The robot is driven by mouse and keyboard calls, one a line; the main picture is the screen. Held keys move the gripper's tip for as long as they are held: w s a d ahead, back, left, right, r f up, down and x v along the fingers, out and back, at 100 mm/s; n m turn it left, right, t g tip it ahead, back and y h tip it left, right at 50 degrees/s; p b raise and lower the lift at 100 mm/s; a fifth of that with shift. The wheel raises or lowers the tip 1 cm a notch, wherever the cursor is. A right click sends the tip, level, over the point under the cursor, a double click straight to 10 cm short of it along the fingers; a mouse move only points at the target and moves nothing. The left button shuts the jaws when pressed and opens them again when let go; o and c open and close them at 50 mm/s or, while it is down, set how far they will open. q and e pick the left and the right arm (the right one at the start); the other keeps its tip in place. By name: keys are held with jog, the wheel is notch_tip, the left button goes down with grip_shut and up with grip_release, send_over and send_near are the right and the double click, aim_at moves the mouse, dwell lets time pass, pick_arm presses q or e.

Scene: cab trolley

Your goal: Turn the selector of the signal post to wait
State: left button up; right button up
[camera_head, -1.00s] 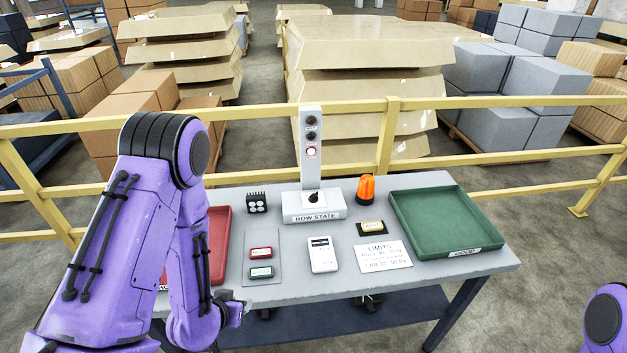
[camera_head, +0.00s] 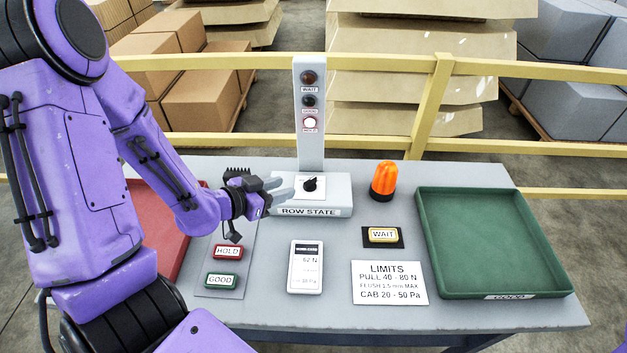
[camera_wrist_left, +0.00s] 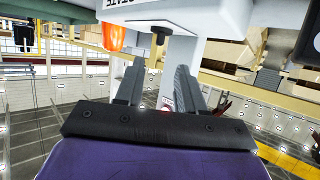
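The signal post (camera_head: 311,120) stands at the back middle of the table on a grey base marked ROW STATE (camera_head: 312,211). Its lowest lamp (camera_head: 310,123) glows white; the top lamp (camera_head: 309,78), labelled WAIT, is unlit. The selector (camera_head: 310,184) is a small black knob on a white plate on the base; its exact setting is too small to read. My left gripper (camera_head: 283,187) is open, its fingers just left of the knob. In the left wrist view the knob (camera_wrist_left: 159,33) shows beyond the gap between the spread fingers (camera_wrist_left: 157,80). I see no contact. My right gripper is out of view.
An orange beacon (camera_head: 384,182) stands right of the base. A green tray (camera_head: 567,286) is right, a red tray (camera_head: 172,247) left. A yellow rail (camera_head: 390,65) runs behind.

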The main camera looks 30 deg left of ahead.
aim_at(308, 181)
pick_arm(q)
jog(key=w+f+b, duration=0.1)
jog(key=b, duration=0.1)
jog(key=w+d+f+b, duration=0.1)
jog(key=b, duration=0.2)
jog(key=shift+w, duration=0.15)
jog(key=x, duration=0.5)
jog(key=shift+w+a+r+p, duration=0.15)
jog(key=shift+w+r+p, duration=0.1)
jog(key=shift+w+p, duration=0.15)
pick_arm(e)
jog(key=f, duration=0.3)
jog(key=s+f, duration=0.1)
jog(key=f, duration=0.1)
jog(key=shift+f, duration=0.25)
pick_arm(q)
jog(key=shift+w, duration=0.1)
jog(key=shift+w, duration=0.1)
jog(key=c, duration=0.3)
grip_shut()
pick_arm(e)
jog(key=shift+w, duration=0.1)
